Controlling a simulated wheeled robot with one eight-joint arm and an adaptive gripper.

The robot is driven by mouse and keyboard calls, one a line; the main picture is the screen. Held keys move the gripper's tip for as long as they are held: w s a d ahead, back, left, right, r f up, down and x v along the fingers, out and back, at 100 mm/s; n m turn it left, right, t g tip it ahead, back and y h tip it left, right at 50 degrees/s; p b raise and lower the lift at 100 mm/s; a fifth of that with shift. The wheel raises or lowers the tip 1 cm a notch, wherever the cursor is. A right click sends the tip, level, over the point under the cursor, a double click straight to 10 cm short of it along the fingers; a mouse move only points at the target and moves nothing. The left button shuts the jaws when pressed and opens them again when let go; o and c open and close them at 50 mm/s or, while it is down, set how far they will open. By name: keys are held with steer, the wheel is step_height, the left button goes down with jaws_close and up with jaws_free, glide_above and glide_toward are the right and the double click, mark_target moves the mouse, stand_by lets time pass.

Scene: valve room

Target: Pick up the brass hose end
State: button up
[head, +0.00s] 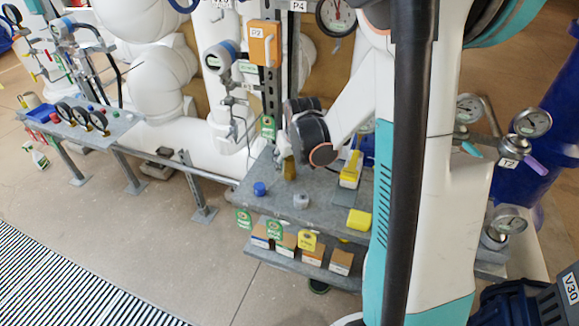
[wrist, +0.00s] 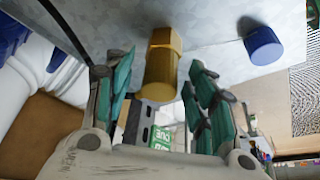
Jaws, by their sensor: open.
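The brass hose end (wrist: 162,68) is a gold-coloured cylinder with a wider faceted part. In the wrist view it lies between the fingers of my gripper (wrist: 158,72), with a gap visible on each side. My gripper is open and holds nothing. In the head view the brass hose end (head: 290,168) shows at the back of the grey bench, right by my gripper (head: 284,158). The arm hides part of the fingers there, and I cannot tell their exact contact or height.
A blue cap (head: 260,188) stands on the bench (head: 275,207) near the brass piece; it also shows in the wrist view (wrist: 264,46). A small grey fitting (head: 300,201), a yellow device (head: 350,170) and a yellow block (head: 358,220) are farther right. Pipes stand behind.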

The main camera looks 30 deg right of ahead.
mark_target(290, 158)
steer(key=c, duration=1)
steer(key=shift+r, duration=0.1)
step_height(290, 158, up, 20)
steer(key=p, duration=0.6)
steer(key=shift+p, duration=0.4)
steer(key=shift+o, duration=1.4)
steer(key=shift+c, duration=1.2)
